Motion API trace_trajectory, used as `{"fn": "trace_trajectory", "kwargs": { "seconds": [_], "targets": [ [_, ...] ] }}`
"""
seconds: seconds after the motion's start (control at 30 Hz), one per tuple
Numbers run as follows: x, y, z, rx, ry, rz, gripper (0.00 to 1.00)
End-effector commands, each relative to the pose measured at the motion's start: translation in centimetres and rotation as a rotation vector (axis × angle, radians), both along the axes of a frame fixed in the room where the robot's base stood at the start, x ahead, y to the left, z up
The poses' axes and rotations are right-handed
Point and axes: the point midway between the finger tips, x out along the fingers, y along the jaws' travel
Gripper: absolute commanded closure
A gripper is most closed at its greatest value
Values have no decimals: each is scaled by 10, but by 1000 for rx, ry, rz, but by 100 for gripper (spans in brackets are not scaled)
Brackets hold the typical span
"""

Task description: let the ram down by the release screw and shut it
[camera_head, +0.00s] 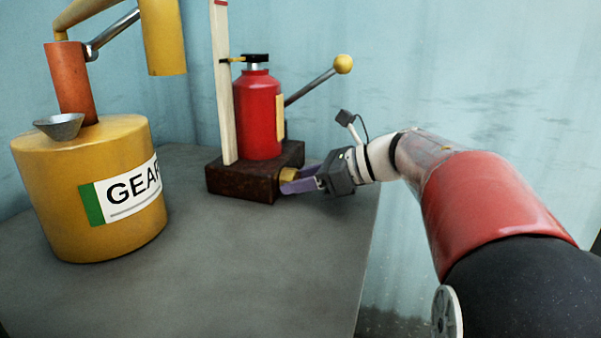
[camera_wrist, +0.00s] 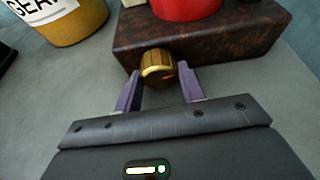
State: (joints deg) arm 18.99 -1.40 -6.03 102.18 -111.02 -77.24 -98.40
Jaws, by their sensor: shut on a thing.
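The red bottle jack (camera_head: 259,115) stands upright on a dark brown base block (camera_head: 236,181) on the grey bench. Its ram top with a black cap (camera_head: 257,59) sits just above the red body, beside the upright pale post (camera_head: 222,95). The brass release screw (camera_wrist: 157,67), a ribbed knob with a red mark, sticks out of the base's side. My gripper (camera_head: 293,183) is at that knob, and its purple fingers (camera_wrist: 157,85) are shut on it from both sides.
A yellow drum (camera_head: 82,200) labelled "GEAR" stands at the left, with an orange pump (camera_head: 72,80) and a small grey funnel (camera_head: 59,126) on top. The jack's lever with a yellow ball (camera_head: 343,64) slants up right. The front of the grey bench (camera_head: 250,260) is clear.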

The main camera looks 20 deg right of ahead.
Motion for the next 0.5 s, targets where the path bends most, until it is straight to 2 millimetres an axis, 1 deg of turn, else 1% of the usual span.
{"fn": "trace_trajectory", "kwargs": {
  "seconds": [0.03, 0.2, 0.5],
  "targets": [
    [0, 0, 3, 22, 34, 2, 84],
    [1, -1, 2, 92, 140, 0, 84],
    [1, -1, 1, 181, 273, 0, 84]
  ]
}}
